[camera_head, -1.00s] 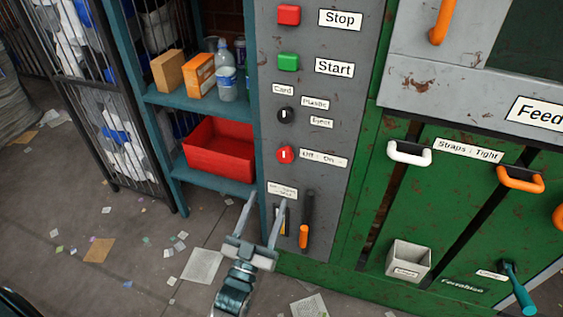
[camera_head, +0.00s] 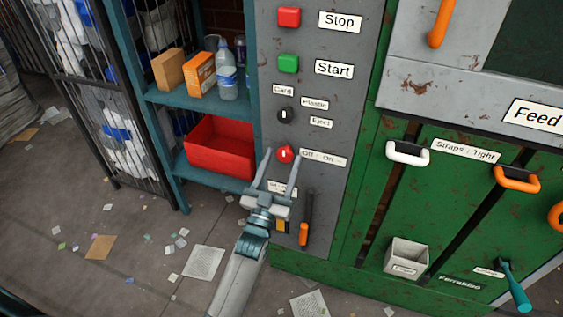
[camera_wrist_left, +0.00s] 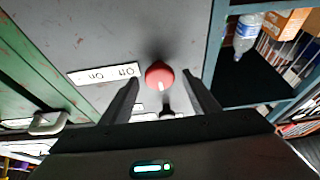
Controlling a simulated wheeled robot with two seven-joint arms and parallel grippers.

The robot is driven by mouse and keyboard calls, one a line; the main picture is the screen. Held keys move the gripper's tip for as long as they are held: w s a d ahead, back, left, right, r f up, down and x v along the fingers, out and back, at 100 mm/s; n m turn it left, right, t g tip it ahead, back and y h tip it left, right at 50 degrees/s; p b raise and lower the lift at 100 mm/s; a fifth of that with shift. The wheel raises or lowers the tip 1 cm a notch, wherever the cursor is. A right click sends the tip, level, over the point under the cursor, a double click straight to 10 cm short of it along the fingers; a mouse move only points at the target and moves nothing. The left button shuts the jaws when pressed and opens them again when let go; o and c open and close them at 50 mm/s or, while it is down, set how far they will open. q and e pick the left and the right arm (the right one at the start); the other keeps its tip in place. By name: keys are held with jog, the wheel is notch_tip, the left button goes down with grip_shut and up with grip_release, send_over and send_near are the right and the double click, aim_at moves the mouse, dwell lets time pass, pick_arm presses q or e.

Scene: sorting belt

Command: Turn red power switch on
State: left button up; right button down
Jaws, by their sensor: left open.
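The red power switch (camera_head: 285,154) is a round red knob with a white mark, on the grey control panel (camera_head: 350,60) beside an "Off - On" label (camera_head: 323,158). My left gripper (camera_head: 282,153) is open, its two fingers pointing up at the panel on either side of the knob in the head view. In the left wrist view the red knob (camera_wrist_left: 159,75) shows between and just beyond the fingertips, apart from both. There the label (camera_wrist_left: 104,73) appears upside down, left of the knob. My right gripper is in neither view.
Above the knob are a black selector (camera_head: 286,115), a green Start button (camera_head: 288,63) and a red Stop button (camera_head: 289,17). An orange-ended lever (camera_head: 304,234) is below. A shelf with a red bin (camera_head: 219,147) stands left; the green machine (camera_head: 350,240) is right.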

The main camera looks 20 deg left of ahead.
pick_arm(q)
jog(key=c, duration=1)
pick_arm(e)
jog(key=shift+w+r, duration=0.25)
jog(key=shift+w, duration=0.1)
